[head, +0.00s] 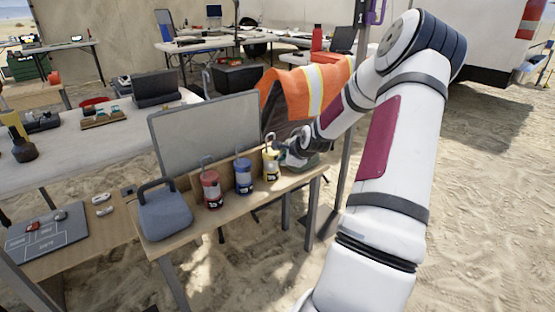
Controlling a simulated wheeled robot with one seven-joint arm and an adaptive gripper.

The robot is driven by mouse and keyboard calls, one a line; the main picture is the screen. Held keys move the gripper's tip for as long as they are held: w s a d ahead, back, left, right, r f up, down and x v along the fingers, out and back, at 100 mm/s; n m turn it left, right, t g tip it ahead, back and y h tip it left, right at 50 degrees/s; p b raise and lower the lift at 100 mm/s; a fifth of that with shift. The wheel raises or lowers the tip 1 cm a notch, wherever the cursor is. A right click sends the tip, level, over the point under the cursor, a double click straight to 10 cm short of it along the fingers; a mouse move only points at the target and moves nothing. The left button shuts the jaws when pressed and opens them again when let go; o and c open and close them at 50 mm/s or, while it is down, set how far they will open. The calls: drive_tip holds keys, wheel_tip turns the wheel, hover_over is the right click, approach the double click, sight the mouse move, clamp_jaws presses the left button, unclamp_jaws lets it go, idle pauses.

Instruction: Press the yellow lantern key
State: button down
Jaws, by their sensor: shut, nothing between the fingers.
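The yellow lantern (271,165) stands upright on the wooden table at its right part, with a wire handle on top. Its key is too small to make out. My gripper (284,158) is at the right side of the yellow lantern, low and close to it. It is shut, with nothing held. I cannot tell whether it touches the lantern, and part of it is hidden by my own wrist.
A blue lantern (243,176) and a red lantern (211,190) stand in a row left of the yellow one. A grey-blue weight-like block with a handle (165,212) is further left. A grey panel (205,132) stands behind, and an orange vest (300,92) hangs behind my wrist.

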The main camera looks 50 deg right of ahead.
drive_tip(key=shift+w, duration=0.3)
drive_tip(key=shift+s, duration=0.1)
idle(0.3)
drive_tip(key=shift+s+a+p, duration=0.15)
drive_tip(key=shift+s+p, duration=0.55)
drive_tip(key=shift+s, duration=0.1)
drive_tip(key=shift+s+a+p, duration=0.25)
drive_tip(key=shift+s+p, duration=0.45)
drive_tip(key=shift+s, duration=0.25)
drive_tip(key=shift+s+a+p, duration=0.2)
drive_tip(key=shift+s+p, duration=0.55)
drive_tip(key=shift+s, duration=0.15)
drive_tip(key=shift+s+a+p, duration=0.25)
drive_tip(key=shift+s+p, duration=0.45)
drive_tip(key=shift+s, duration=0.25)
